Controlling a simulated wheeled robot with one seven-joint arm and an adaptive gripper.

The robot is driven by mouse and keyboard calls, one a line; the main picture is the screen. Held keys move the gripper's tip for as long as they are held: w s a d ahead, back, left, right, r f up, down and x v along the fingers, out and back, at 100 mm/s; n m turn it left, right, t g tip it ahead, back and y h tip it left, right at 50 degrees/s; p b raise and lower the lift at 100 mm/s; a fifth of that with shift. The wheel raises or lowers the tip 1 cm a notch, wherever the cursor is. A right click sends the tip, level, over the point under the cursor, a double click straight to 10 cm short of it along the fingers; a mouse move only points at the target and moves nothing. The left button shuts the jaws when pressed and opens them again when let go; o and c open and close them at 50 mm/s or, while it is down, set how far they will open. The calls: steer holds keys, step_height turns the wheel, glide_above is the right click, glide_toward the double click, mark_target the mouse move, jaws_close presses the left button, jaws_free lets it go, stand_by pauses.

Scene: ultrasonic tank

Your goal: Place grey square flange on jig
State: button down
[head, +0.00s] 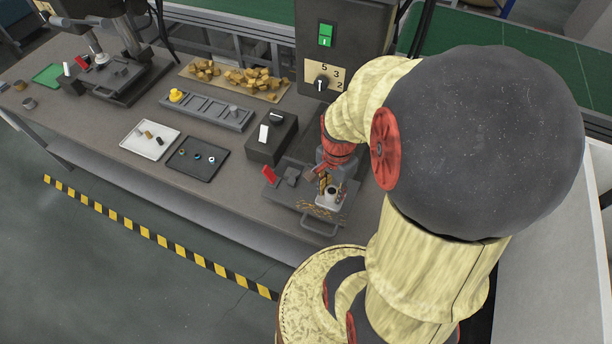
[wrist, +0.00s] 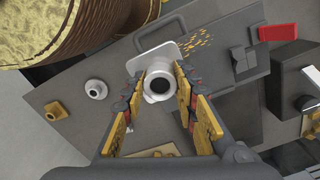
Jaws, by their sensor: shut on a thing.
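The grey square flange (wrist: 160,55) is light grey, with a square plate and a round open hub facing the wrist camera. My gripper (wrist: 157,76) is shut on its hub, one finger on each side. In the head view the flange (head: 332,193) shows under my gripper (head: 328,180), over the front right of the bench. Below it is a dark grey fixture plate (wrist: 130,110) with a front handle, which also shows in the head view (head: 283,193). I cannot tell which part is the jig or how far the flange is above the plate.
A red lever (head: 270,175) and a dark block (head: 291,176) stand on the fixture plate. Brass-coloured chips (wrist: 200,42) lie near the handle. A small round light part (wrist: 96,88) is at left. A black switch box (head: 272,137), a black tray (head: 181,171) and a white tray (head: 133,146) stand left.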

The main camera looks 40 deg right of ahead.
steer(key=w+d+f, duration=0.1)
steer(key=w+f, duration=0.1)
steer(key=w, duration=0.1)
steer(key=w+d+f+b, duration=0.1)
steer(key=w+f, duration=0.2)
steer(key=w, duration=0.1)
steer(key=w+d+f, duration=0.2)
steer(key=w+f, duration=0.1)
steer(key=w, duration=0.1)
steer(key=shift+f, duration=0.25)
steer(key=shift+w+d+f, duration=0.15)
steer(key=shift+w+f, duration=0.2)
steer(key=shift+f, duration=0.25)
steer(key=shift+f+b, duration=0.45)
steer(key=shift+f, duration=0.95)
steer(key=shift+f, duration=0.2)
steer(key=c, duration=1.4)
jaws_free()
steer(key=shift+r, duration=0.2)
